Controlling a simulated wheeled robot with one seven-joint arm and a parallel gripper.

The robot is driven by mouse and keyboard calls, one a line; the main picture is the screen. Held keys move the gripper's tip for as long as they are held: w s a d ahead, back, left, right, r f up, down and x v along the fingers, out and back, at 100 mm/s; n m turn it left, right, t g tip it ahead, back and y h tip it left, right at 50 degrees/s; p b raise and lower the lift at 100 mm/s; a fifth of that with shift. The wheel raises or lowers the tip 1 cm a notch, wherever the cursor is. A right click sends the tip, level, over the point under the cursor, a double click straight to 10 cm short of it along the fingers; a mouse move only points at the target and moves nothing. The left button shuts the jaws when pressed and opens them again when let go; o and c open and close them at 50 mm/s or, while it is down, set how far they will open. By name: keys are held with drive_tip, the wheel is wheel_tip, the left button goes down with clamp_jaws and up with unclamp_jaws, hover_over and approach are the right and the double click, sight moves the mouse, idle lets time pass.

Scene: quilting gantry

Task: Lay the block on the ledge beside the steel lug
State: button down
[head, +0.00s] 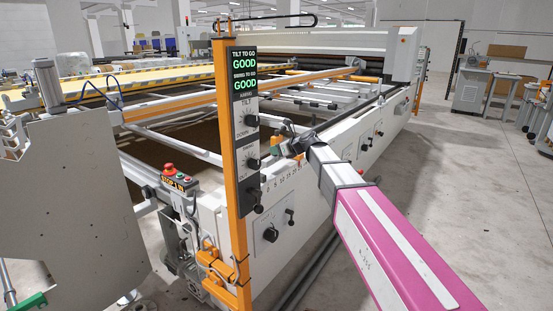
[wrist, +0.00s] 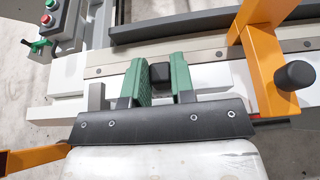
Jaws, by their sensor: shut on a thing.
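My gripper (wrist: 159,72) shows in the wrist view with two green fingers shut on a small dark block (wrist: 160,76). The block sits between the fingers, over or against the pale ledge (wrist: 210,68) of the machine; I cannot tell whether it touches. A short grey upright piece (wrist: 97,96), possibly the steel lug, stands to the left of the fingers, its lower part hidden by my black gripper mount. In the head view my gripper (head: 283,136) is at the machine's near side rail, right of the orange post; the block cannot be made out there.
An orange bracket (wrist: 262,45) with a black knob (wrist: 295,75) stands close to the right of my fingers. A red-and-green button box (wrist: 63,22) is at upper left. In the head view, the orange post (head: 226,150) carries a display reading GOOD twice.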

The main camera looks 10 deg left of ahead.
sight(277, 156)
drive_tip(key=shift+f, duration=1.85)
drive_tip(key=shift+f, duration=0.1)
drive_tip(key=c, duration=1)
unclamp_jaws()
drive_tip(key=shift+o, duration=0.2)
drive_tip(key=v, duration=1.2)
drive_tip(key=s+d+f+n+g+h, duration=0.1)
drive_tip(key=s+d+f+n+h, duration=0.3)
drive_tip(key=d+f, duration=0.6)
drive_tip(key=s+d+f+n+g+h, duration=0.2)
drive_tip(key=s+d+f+n+h, duration=0.2)
drive_tip(key=s+d+f+n, duration=0.5)
drive_tip(key=s+d+f+n+g+h, duration=0.2)
drive_tip(key=s+d+f+n+h, duration=0.2)
drive_tip(key=d, duration=1.1)
drive_tip(key=s+f+n, duration=0.3)
drive_tip(key=f+n, duration=0.2)
drive_tip(key=f, duration=0.2)
drive_tip(key=shift+s+f+n+h, duration=0.2)
drive_tip(key=shift+f+n+h, duration=0.1)
drive_tip(key=shift+f, duration=0.05)
